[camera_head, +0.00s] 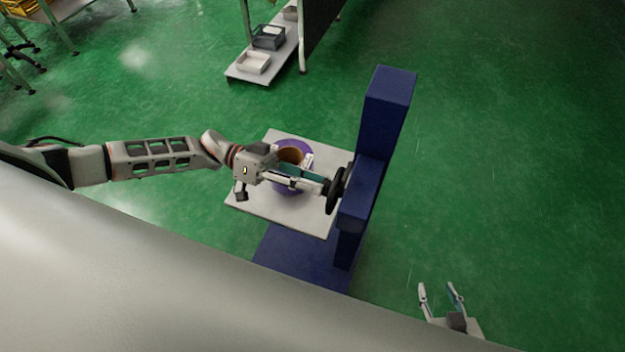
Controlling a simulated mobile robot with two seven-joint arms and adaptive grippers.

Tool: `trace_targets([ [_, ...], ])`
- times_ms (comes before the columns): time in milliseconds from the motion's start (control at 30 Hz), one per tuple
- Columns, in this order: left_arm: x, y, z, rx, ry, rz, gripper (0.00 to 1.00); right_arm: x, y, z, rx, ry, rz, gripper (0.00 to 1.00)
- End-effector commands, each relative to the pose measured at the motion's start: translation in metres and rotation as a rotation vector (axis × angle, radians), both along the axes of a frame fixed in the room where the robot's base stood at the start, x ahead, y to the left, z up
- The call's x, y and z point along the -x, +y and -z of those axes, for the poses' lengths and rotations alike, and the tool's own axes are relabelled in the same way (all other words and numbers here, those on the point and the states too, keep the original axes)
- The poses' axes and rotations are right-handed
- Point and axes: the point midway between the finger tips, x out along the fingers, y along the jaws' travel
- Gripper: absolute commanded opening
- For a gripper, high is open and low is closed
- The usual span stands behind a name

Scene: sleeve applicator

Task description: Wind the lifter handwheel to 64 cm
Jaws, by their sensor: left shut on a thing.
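The lifter (388,100) is a dark blue column on a blue base, with a light grey platform (300,219) on its left side. The black handwheel (336,190) is on the column's left face, seen nearly edge-on. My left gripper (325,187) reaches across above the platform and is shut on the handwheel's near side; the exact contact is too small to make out. A purple roll with a brown core (290,155) sits on the platform, partly hidden behind my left gripper. My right gripper (440,290) is at the lower right, open and empty, away from the lifter. No height scale is readable.
A low grey shelf (240,75) with bins (254,62) stands at the top centre. A table with a yellow crate (20,7) is at the top left. The green floor (530,150) right of the lifter is clear.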

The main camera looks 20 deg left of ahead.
Motion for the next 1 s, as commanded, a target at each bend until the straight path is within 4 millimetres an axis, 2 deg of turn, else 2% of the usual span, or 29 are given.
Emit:
trace_targets([
  [1000, -0.0002, 0.0002, 0.0029, -0.036, 0.965, 0.000, 0.04, -0.0005, -0.0011, -0.0005, 0.000, -0.001, 0.002, 0.40],
])
